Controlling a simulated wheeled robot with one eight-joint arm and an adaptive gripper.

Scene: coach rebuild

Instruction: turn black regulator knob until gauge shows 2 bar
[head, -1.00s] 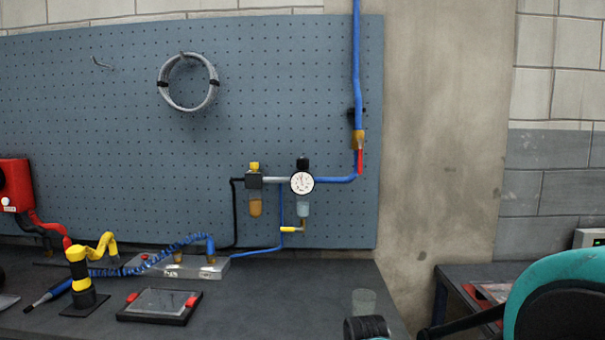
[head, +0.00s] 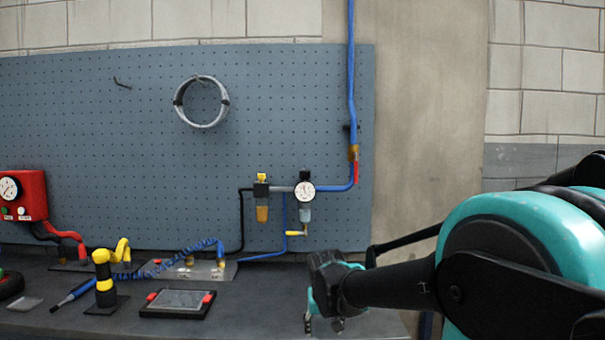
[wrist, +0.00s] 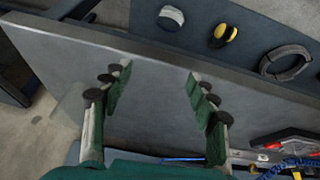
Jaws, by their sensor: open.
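The black regulator knob (head: 303,174) sits on top of the regulator on the pegboard, just above the round white gauge (head: 304,191). The gauge's needle is too small to read. My gripper (head: 323,325) is low over the front of the bench in the head view, below the regulator and well apart from it. It also shows in the wrist view (wrist: 158,76), with its two fingers spread wide and nothing between them. The wrist view does not show the knob or the gauge.
A blue pipe (head: 351,90) with a red lever (head: 355,174) runs right of the regulator. A yellow-capped filter (head: 262,200) hangs left of it. A tablet (head: 178,302), a coiled blue hose (head: 190,248) and a yellow-black stand (head: 104,278) occupy the bench's left.

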